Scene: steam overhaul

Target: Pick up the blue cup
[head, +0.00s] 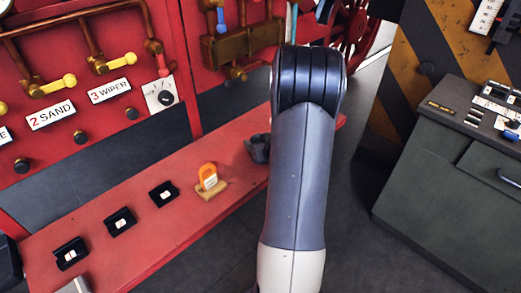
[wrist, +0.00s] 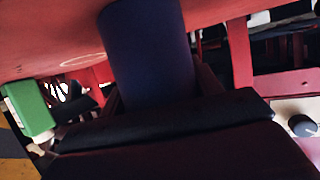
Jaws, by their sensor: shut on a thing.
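The blue cup (wrist: 148,50) shows in the wrist view as a dark blue, smooth cylinder in the upper middle. My gripper (wrist: 157,100) is shut on it, with the dark jaws at the cup's lower end in the picture. The cup's far end runs to the top edge of the view, and its rim cannot be made out. In the head view my arm stands in front and hides the cup and most or all of the gripper.
A dark grey object (head: 258,148) sits beside my arm. A red valve panel (head: 60,60) rises behind. A grey console (head: 450,185) stands right, with floor between.

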